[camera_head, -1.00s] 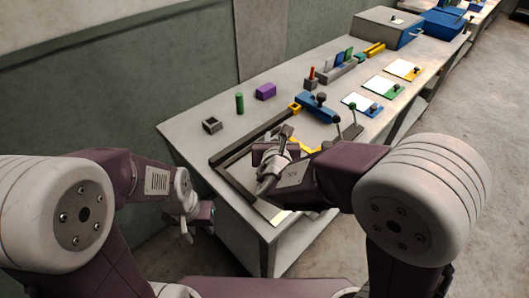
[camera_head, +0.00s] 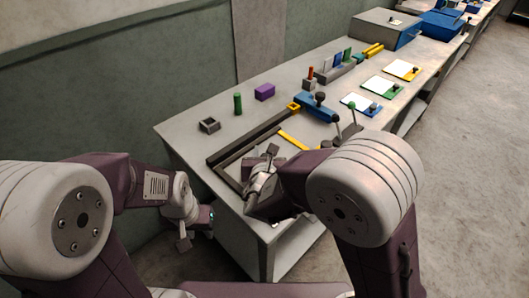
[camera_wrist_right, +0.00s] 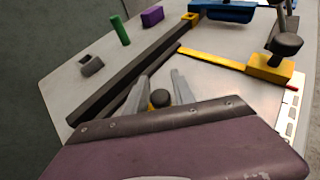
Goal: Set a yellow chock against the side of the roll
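No roll or loose chock is clear to me. The yellow pieces near me are a yellow bar (camera_head: 292,140), lying on the plate inside the dark frame, and a small yellow block (camera_head: 294,106) at the frame's far end. My right gripper (camera_head: 265,165) is over the near part of the frame. In the right wrist view its two fingers (camera_wrist_right: 160,90) are apart, with a dark round knob (camera_wrist_right: 160,98) between them; I cannot tell whether they touch it. My left gripper (camera_head: 192,238) hangs beside the table's left edge, its fingers too small to judge.
A dark frame (camera_head: 238,146) borders the work area. An upright green cylinder (camera_head: 238,103), a purple block (camera_head: 264,92) and a grey hollow block (camera_head: 209,125) stand behind it. A blue clamp (camera_head: 316,108) and yellow sticks (camera_head: 375,49) lie further right.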

